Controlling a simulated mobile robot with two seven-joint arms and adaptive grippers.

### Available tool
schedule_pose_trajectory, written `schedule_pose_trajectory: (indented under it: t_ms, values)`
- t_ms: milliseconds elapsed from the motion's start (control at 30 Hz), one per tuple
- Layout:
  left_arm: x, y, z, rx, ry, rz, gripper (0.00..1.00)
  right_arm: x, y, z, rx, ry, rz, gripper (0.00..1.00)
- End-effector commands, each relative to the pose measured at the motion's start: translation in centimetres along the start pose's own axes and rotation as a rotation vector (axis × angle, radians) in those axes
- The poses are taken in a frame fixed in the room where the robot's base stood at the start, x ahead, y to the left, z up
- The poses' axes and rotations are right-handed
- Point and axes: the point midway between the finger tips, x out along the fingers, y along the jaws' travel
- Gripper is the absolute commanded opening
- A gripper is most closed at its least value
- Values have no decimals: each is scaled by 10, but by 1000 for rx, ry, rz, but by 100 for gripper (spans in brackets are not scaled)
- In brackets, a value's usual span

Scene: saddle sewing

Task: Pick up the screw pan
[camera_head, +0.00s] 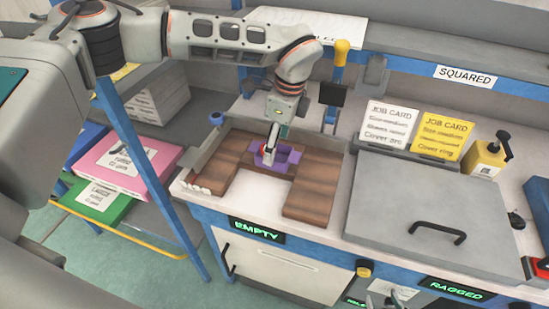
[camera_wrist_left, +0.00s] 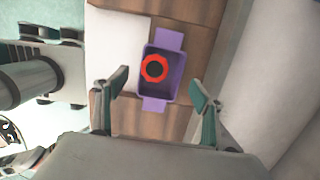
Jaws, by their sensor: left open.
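The purple screw pan (camera_wrist_left: 176,88) lies on brown wooden pieces, with side tabs at both ends and a red ring-shaped part with a dark centre (camera_wrist_left: 155,68) inside. My left gripper (camera_wrist_left: 159,97) is open in the left wrist view, its two fingers apart on either side of the pan's image, holding nothing. In the head view a gripper (camera_head: 270,147) points down over the pan (camera_head: 285,156) and partly hides it.
The pan sits in a shallow tray (camera_head: 190,188) with raised edges. A grey lidded box (camera_head: 400,205) with a black handle stands to the right, with job cards (camera_head: 389,124) behind. A blue rack post (camera_head: 150,175) stands left. A yellow-topped post (camera_head: 340,52) rises behind.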

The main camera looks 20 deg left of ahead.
Motion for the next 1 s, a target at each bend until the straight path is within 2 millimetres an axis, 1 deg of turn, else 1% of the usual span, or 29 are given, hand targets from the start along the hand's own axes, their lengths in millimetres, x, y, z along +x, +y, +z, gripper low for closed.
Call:
schedule_pose_trajectory:
  t_ms: [33, 133, 200, 400, 467, 500, 567, 867, 1000]
  values:
    - [13, 0, 0, 0, 0, 4, 68, 3, -1, 6, 1, -2, 0, 40]
    - [25, 0, 0, 0, 0, 3, 68, 6, -2, 12, 1, -3, -1, 40]
    - [28, 0, 0, 0, 1, 2, 68, 7, -2, 13, 2, -4, -1, 40]
    - [26, 0, 0, 1, 1, 0, 68, 6, -2, 10, 2, -2, -1, 40]
    - [26, 0, 0, 1, 1, 0, 52, 6, -2, 9, 2, 0, 0, 40]
    - [26, 0, 0, 1, 1, 0, 42, 6, -2, 9, 2, 1, 0, 40]
    - [26, 0, 0, 1, 1, 1, 26, 6, -2, 8, 2, 1, 0, 40]
    - [26, 0, 0, 1, 1, 0, 26, 6, -2, 9, 2, 1, 0, 40]
    - [22, 0, 1, 1, 1, 0, 26, 6, -2, 9, 2, 1, 0, 40]
